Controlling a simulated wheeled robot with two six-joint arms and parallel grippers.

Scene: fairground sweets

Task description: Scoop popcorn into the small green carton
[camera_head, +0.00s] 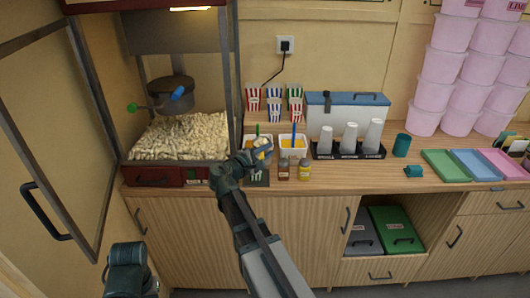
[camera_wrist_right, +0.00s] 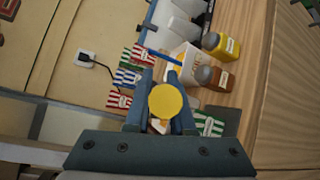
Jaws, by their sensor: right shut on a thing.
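Popcorn (camera_head: 185,138) lies heaped in the glass-sided machine at the left. My right gripper (camera_head: 262,150) is shut above the counter, right of the machine. In the right wrist view its fingers close around a thing with a round yellow end (camera_wrist_right: 167,102); the rest of that thing is mostly hidden, so I cannot tell for sure what it is. A green-and-white striped carton (camera_wrist_right: 209,124) shows beside the fingers there, partly covered. In the head view the gripper and arm hide much of that spot. Only a dark joint of my left arm shows at bottom left.
Several striped cartons (camera_head: 275,101) stand at the back. A white tub (camera_head: 293,151) with yellow contents and small bottles (camera_head: 304,171) sit close to the gripper. Cups and a cooler (camera_head: 346,112) stand further right. The machine's open door (camera_head: 45,205) reaches out at left.

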